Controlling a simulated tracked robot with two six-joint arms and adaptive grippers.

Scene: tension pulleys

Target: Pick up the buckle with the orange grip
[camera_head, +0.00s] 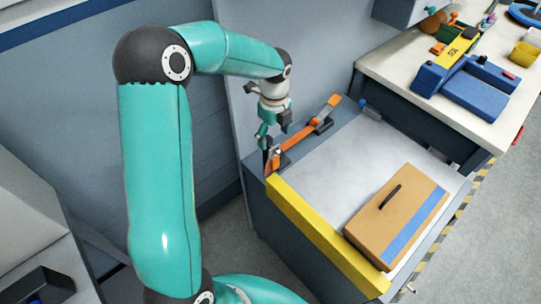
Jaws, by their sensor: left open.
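A long orange piece (303,136) with dark parts along it lies at the far left edge of the cabinet top. I take it for the buckle with the orange grip, but its details are too small to be sure. My left gripper (270,156) points down at the near end of this piece. It is open, and its fingers partly hide that end. I cannot tell whether they touch it. My right gripper is not in view.
The cabinet has a light grey top (350,165) with a yellow front edge (325,238). A brown box (397,215) with a blue stripe and black handle sits at its right. A bench (425,88) with a blue and yellow tool (462,85) stands behind. The top's middle is clear.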

